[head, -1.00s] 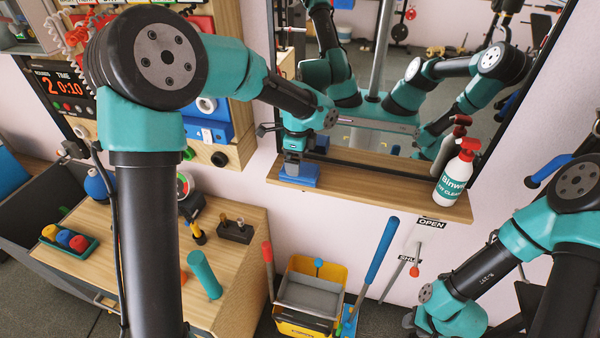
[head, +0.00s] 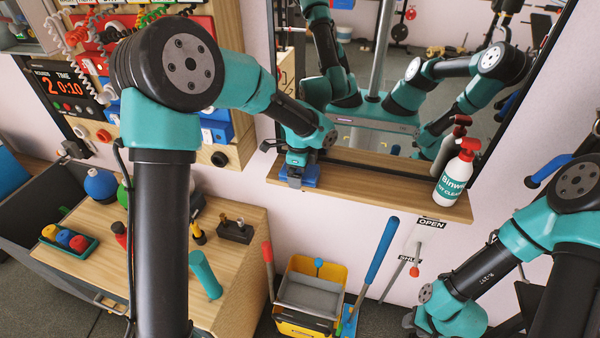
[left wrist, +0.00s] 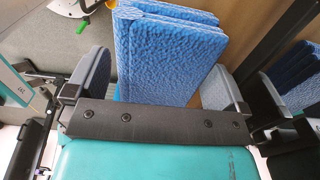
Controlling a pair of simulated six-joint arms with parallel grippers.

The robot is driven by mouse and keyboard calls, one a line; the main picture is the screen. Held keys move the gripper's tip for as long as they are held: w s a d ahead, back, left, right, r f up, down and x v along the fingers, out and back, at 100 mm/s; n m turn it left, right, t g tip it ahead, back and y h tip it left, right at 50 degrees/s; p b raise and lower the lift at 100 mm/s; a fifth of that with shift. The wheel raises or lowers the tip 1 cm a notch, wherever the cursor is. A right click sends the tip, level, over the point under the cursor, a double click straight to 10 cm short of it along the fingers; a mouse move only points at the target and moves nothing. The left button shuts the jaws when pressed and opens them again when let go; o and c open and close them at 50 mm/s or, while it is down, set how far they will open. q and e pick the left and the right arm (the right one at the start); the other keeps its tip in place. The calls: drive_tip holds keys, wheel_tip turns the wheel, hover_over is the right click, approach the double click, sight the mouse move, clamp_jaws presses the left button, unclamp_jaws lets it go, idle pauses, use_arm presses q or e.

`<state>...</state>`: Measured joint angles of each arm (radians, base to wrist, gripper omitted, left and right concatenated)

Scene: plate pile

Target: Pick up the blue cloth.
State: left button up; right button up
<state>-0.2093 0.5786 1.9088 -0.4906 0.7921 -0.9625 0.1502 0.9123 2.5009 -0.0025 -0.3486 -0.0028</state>
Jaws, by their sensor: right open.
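The blue cloth (head: 313,178) lies folded on the wooden ledge under the mirror, at its left end, partly hidden by my left gripper. In the left wrist view the folded, textured blue cloth (left wrist: 165,60) stands between the two grey fingers. My left gripper (head: 296,178) is down over the cloth; its fingers (left wrist: 157,88) are apart on either side of it, with narrow gaps showing. My right gripper (head: 410,319) is low at the right, partly hidden by its own wrist, open and far from the cloth.
A spray bottle (head: 456,177) with a red head stands at the ledge's (head: 390,192) right end. The mirror (head: 400,85) rises close behind the cloth. A yellow bucket (head: 305,325) and a blue-handled tool (head: 380,255) stand below. The middle of the ledge is clear.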

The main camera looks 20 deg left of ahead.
use_arm(q)
drive_tip(key=c, duration=0.9)
drive_tip(key=shift+r, duration=0.1)
drive_tip(key=shift+r, duration=1.3)
drive_tip(key=shift+c, duration=0.2)
drive_tip(key=s+d+r, duration=0.1)
drive_tip(key=s+d, duration=0.1)
drive_tip(key=s, duration=0.5)
drive_tip(key=s+d+r, duration=0.1)
drive_tip(key=s+d, duration=0.2)
drive_tip(key=s, duration=0.5)
drive_tip(key=shift+s, duration=0.15)
drive_tip(key=shift+r, duration=0.1)
